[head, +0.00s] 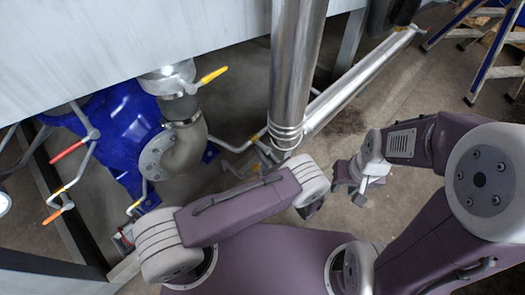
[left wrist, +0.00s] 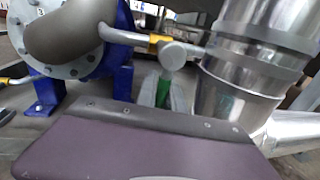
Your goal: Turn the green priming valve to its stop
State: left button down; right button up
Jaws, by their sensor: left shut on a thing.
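The green priming valve's handle (left wrist: 163,91) shows in the left wrist view as a short green piece below a round grey knob. My left gripper (left wrist: 165,98) is shut on it, with a grey finger on either side. In the head view my left forearm and wrist cover this spot, so the green handle and my left fingertips are hidden there. My right gripper (head: 350,190) is open and empty, to the right of my left wrist and above the floor.
A steel pipe (head: 296,70) stands close beside my left wrist, with another pipe (head: 362,78) sloping to the back right. A blue pump (head: 112,125) with a grey elbow (head: 186,148) is at left. Yellow (head: 214,75), red (head: 68,151) and orange (head: 58,214) handles stick out nearby.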

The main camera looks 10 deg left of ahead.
pick_arm(q)
jog(key=shift+s+a+r+m+g+p, duration=0.1)
jog(key=shift+s+a+m+g+p, duration=0.2)
jog(key=shift+m+p, duration=0.55)
jog(key=shift+s+a+r+m+g+p, duration=0.2)
jog(key=shift+s+m+p, duration=0.25)
jog(key=shift+m, duration=0.75)
jog(key=shift+s+a+m+g+p, duration=0.2)
jog(key=shift+s+a+m+p, duration=0.15)
jog(key=shift+m+p, duration=0.5)
jog(key=shift+m, duration=0.3)
jog(key=c, duration=1.5)
grip_release()
jog(key=shift+o, duration=0.2)
